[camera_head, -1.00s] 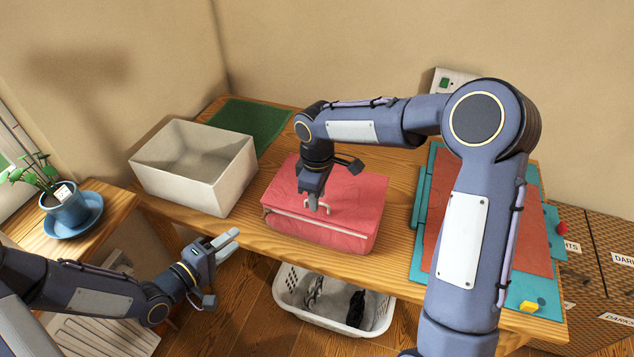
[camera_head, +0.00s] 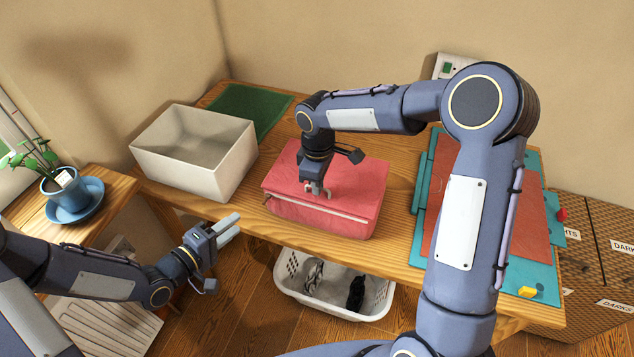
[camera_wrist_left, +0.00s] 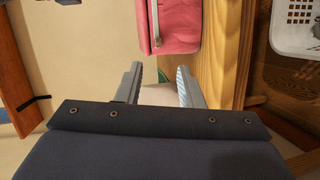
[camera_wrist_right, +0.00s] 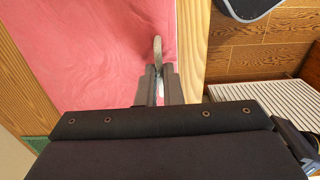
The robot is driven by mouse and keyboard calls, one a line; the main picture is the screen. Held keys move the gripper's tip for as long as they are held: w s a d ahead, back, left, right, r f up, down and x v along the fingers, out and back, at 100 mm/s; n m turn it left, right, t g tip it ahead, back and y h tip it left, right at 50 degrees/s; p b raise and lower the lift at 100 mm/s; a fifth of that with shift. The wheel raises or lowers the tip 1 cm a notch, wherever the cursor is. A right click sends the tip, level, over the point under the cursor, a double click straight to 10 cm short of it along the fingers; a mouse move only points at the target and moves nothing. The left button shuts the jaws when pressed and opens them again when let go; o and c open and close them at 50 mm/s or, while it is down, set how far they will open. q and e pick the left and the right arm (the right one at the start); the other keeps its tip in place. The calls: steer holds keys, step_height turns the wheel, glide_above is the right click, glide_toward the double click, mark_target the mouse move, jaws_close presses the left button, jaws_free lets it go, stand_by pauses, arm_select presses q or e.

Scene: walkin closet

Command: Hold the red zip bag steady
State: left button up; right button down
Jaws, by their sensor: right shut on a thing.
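The red zip bag (camera_head: 345,205) lies on the wooden table with its pale zip along the front side. My right gripper (camera_head: 316,190) comes down from above and is shut on the small grey handle on top of the bag. In the right wrist view the handle (camera_wrist_right: 157,52) shows at the fingertips, over the red cloth (camera_wrist_right: 95,60). My left gripper (camera_head: 228,231) is open and empty, in front of the table edge and left of the bag. In the left wrist view its fingers (camera_wrist_left: 159,78) are apart, and part of the bag (camera_wrist_left: 175,22) shows beyond them.
An open white box (camera_head: 219,180) stands left of the bag, with a green mat (camera_head: 262,107) behind it. A teal and red board (camera_head: 520,272) lies at the right. A white basket (camera_head: 345,307) is below the front edge. A potted plant (camera_head: 66,194) stands far left.

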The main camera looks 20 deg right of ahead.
mark_target(266, 200)
arm_select(q)
steer(key=s+n, duration=0.1)
steer(key=n, duration=0.2)
steer(key=d+f+n+t, duration=0.1)
steer(key=n, duration=0.2)
steer(key=s+f+n+t, duration=0.1)
steer(key=n, duration=0.2)
steer(key=shift+s+d+f+n, duration=0.1)
steer(key=shift+s+d+n, duration=0.15)
steer(key=shift+s+n, duration=0.15)
steer(key=w+d+n+t, duration=0.1)
steer(key=w+d+n, duration=0.1)
steer(key=w+n, duration=0.1)
steer(key=w+d+n+t+y, duration=0.1)
steer(key=w+d+n, duration=0.1)
steer(key=n, duration=0.2)
steer(key=w+d+n, duration=0.3)
steer(key=shift+w+f+t+y, duration=0.1)
steer(key=shift+w+t+y, duration=0.2)
steer(key=shift+t+y, duration=0.1)
jaws_close()
